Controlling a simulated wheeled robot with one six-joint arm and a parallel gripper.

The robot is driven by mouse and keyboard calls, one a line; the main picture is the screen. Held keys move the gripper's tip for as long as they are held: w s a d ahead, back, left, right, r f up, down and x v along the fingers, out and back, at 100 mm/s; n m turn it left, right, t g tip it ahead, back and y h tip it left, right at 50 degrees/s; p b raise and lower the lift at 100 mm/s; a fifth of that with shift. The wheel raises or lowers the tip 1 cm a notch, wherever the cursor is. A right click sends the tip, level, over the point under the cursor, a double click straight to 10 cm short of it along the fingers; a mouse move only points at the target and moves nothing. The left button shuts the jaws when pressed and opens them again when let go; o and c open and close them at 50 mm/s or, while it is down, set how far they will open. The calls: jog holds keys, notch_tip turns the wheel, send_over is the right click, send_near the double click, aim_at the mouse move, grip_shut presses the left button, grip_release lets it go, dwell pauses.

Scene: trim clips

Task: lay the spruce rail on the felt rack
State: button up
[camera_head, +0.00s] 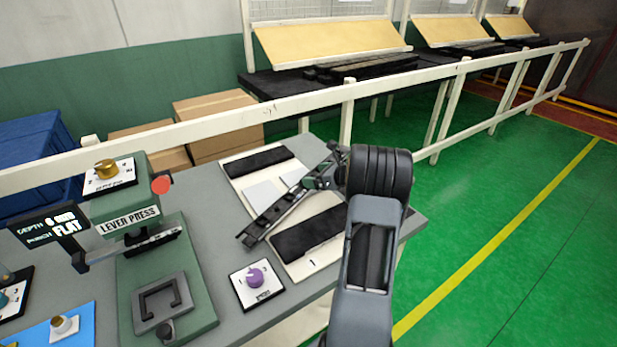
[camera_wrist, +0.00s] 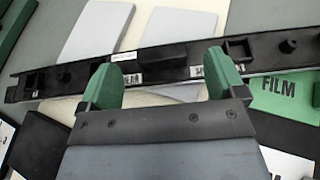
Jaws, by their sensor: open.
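A long dark rail (camera_head: 279,212), the only loose rail I can make out, lies diagonally over a cream board with black strips and pale pads. In the wrist view the rail (camera_wrist: 165,65) runs across the picture, with square sockets, knobs and small white labels. My gripper (camera_head: 322,178) is over the rail's far end in the head view. Its green fingers (camera_wrist: 165,75) are apart and overlap the rail in the wrist view; I cannot tell if they touch it. The cream board (camera_head: 290,262), marked 1, may be the felt rack; no felt label is readable.
A green lever press (camera_head: 150,215) stands on the grey bench at left. A purple-knobbed plate (camera_head: 256,284) sits near the board. A green card marked FILM (camera_wrist: 285,97) lies beside the rail. A white railing (camera_head: 220,115) runs behind the bench, with cartons (camera_head: 215,120) beyond.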

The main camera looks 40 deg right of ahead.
jog(key=v, duration=0.7)
jog(key=s+a+r+n+g+y, duration=0.25)
jog(key=a+n+g, duration=0.45)
jog(key=a+n, duration=1.1)
jog(key=s+a+r+n+g+h, duration=0.1)
jog(key=s+a+n+h, duration=0.6)
jog(key=s+a+n, duration=0.7)
jog(key=shift+s+a+g, duration=0.25)
jog(key=shift+s+g, duration=0.2)
jog(key=shift+g, duration=0.15)
